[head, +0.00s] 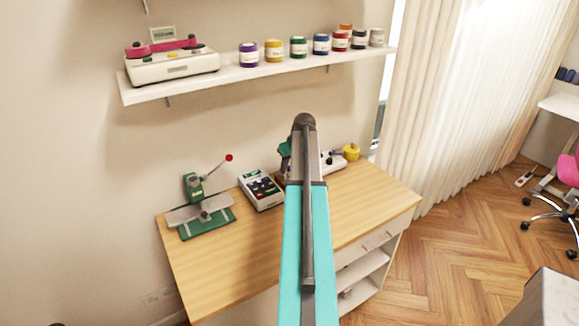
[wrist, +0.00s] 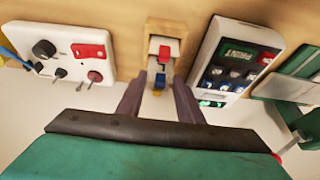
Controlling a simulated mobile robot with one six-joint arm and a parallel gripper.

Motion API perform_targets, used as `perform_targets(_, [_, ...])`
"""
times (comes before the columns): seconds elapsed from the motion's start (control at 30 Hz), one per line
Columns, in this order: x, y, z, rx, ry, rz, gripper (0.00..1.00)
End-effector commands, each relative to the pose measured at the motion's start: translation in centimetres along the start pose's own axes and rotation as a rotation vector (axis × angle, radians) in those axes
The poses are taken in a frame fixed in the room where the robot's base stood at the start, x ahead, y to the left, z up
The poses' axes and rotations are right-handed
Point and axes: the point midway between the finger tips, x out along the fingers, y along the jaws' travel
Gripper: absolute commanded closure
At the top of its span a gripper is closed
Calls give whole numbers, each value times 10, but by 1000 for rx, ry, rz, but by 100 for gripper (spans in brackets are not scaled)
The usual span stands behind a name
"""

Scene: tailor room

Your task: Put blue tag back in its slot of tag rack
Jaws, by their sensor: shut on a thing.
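In the wrist view, my gripper (wrist: 159,94) is shut on the blue tag (wrist: 159,80), a small blue piece between the fingertips. Just beyond it is a narrow pale rack (wrist: 166,27), seemingly the tag rack, with a red piece (wrist: 164,51) on it. The blue tag overlaps the near end of the rack in the picture; I cannot tell whether they touch or whether the tag is in a slot. In the head view, my arm hides the gripper, the tag and the rack.
A keypad device (head: 261,190) stands close beside the rack; it also shows in the wrist view (wrist: 234,62). A white control box (wrist: 68,50) with knobs is on the other side. A green press (head: 202,208) stands at the left of the wooden table (head: 235,262). A shelf (head: 245,76) hangs above.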

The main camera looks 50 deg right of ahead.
Motion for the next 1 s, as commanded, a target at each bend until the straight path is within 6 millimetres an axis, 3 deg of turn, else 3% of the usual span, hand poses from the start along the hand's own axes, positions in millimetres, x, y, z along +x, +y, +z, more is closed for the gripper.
perform_targets(0.9, [11,0,4,0,1,0,91])
perform_targets(0.93, [11,0,4,0,1,0,62])
perform_targets(1.0, [11,0,4,0,0,0,50])
